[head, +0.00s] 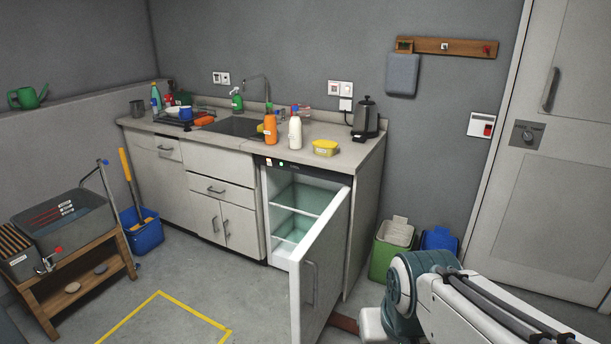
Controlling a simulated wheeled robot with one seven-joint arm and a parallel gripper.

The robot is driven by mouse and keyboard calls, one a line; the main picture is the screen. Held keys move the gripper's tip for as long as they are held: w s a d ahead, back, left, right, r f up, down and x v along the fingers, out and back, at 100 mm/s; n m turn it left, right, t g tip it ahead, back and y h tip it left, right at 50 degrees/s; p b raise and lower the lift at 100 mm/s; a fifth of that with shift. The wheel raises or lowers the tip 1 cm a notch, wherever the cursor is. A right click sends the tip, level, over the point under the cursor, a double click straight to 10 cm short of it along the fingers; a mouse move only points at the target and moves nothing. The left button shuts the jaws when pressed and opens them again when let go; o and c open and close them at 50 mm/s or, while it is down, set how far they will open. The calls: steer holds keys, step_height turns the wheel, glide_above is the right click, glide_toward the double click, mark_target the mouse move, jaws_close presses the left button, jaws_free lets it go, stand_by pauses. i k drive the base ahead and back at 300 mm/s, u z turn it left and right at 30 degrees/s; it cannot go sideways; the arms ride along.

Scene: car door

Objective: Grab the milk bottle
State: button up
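A white bottle (295,133), which looks like the milk bottle, stands upright on the counter above the open fridge. An orange bottle (270,128) stands just to its left, and a yellow tub (325,147) sits to its right. My arm shows at the lower right, well away from the counter. My gripper is not in view.
The fridge door (322,270) stands open into the room in front of the counter (350,160). Green (390,250) and blue bins (440,239) stand by the wall. The floor at front left is mostly clear.

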mark_target(295, 122)
steer(key=u, duration=0.35)
steer(key=k, duration=0.45)
steer(key=u, duration=0.95)
steer(key=i, duration=2.05)
steer(key=z, duration=0.3)
steer(key=i, duration=1.7)
steer(key=z, duration=1.1)
steer(key=i, duration=0.85)
steer(key=z, duration=1.55)
steer(key=i, duration=0.7)
steer(key=z, duration=0.5)
